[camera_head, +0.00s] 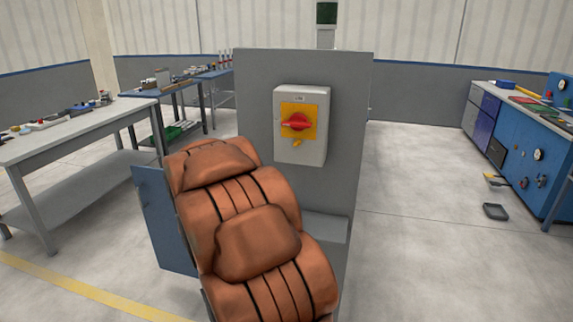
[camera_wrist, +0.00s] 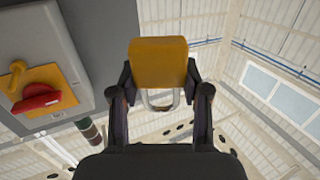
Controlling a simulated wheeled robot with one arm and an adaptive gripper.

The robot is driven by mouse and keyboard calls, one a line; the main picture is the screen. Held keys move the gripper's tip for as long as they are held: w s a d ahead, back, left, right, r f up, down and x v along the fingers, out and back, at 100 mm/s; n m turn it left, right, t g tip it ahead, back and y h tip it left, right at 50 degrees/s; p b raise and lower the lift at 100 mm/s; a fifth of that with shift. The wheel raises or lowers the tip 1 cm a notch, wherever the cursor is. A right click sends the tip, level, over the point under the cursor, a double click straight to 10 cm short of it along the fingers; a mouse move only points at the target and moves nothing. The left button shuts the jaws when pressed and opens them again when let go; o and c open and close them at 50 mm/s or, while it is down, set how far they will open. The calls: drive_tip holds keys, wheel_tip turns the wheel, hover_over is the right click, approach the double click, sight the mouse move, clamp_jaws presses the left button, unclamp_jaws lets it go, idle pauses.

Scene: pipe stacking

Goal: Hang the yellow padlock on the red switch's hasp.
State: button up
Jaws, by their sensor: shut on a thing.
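The red switch (camera_head: 297,122) is on a yellow plate on a light grey box fixed to the grey cabinet. A small yellow tab, seemingly the hasp (camera_head: 296,142), sticks out below the red handle. In the wrist view the red handle (camera_wrist: 37,97) and yellow tab (camera_wrist: 16,74) are at the left edge. The yellow padlock (camera_wrist: 158,60) is held between the fingertips of my gripper (camera_wrist: 160,78), its metal shackle (camera_wrist: 160,106) showing between the fingers. The padlock is apart from the switch, to its right in the wrist view. My gripper and padlock do not show in the head view.
The grey cabinet (camera_head: 257,93) stands at centre. A large brown padded form (camera_head: 250,225) with a blue panel (camera_head: 165,220) fills the front and hides the cabinet's lower part. A workbench (camera_head: 75,135) is at left, a blue bench (camera_head: 530,150) at right. Open floor lies between cabinet and blue bench.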

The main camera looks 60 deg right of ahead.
drive_tip(key=s+d+r+m+g+h, duration=0.2)
drive_tip(key=s+d+m+g+h, duration=0.3)
drive_tip(key=s+d, duration=0.9)
drive_tip(key=g, duration=0.1)
approach(298, 149)
drive_tip(key=shift+w+d+r, duration=0.5)
drive_tip(key=shift+d+r, duration=0.4)
drive_tip(key=shift+d, duration=0.8)
drive_tip(key=shift+w+d+f+y+p, duration=0.1)
drive_tip(key=shift+w+d+y+p, duration=0.1)
drive_tip(key=shift+d, duration=0.35)
drive_tip(key=shift+w+d+f+y+p, duration=0.1)
drive_tip(key=shift+w+d, duration=0.05)
drive_tip(key=shift+d, duration=0.35)
drive_tip(key=shift+w+d+f, duration=0.25)
drive_tip(key=shift+d+f, duration=0.1)
drive_tip(key=shift+d, duration=0.35)
drive_tip(key=o, duration=1.3)
drive_tip(key=v, duration=1.2)
